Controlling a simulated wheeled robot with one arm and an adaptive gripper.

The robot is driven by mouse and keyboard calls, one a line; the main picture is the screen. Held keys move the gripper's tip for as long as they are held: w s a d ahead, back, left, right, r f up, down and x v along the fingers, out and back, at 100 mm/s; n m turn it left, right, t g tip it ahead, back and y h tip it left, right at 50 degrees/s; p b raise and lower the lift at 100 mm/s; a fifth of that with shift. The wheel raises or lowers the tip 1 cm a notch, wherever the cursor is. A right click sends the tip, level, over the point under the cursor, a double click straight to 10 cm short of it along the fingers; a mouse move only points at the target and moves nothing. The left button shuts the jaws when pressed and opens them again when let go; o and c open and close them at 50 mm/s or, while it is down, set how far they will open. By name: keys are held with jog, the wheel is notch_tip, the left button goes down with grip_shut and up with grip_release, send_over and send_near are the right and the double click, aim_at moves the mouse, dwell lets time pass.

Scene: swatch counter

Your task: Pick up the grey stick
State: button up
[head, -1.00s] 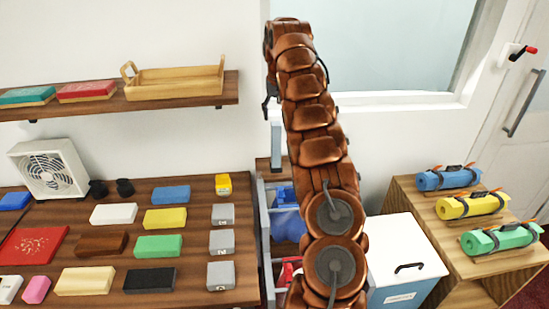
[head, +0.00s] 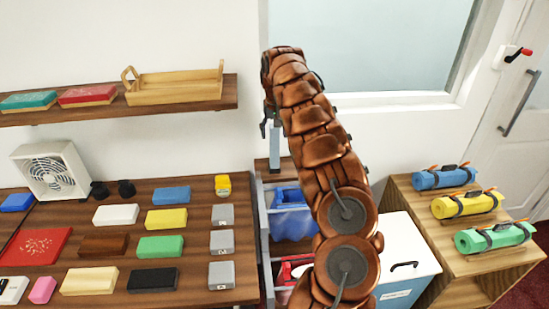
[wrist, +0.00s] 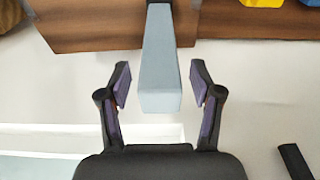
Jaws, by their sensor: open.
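My gripper (wrist: 161,82) is open, one dark finger on each side of the stick, with a visible gap on both sides. In the head view my gripper (head: 270,118) is at the stick's upper end, partly hidden by my copper-coloured arm.
The cart (head: 264,225) has open bins with blue and red items. A wooden counter (head: 200,293) with several coloured blocks and a fan (head: 50,170) is on the left. A shelf (head: 200,105) hangs above it. A white box (head: 415,255) and a stand with rolled mats are right.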

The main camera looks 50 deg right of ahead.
jog(key=shift+f, duration=0.35)
jog(key=shift+c, duration=0.4)
grip_shut()
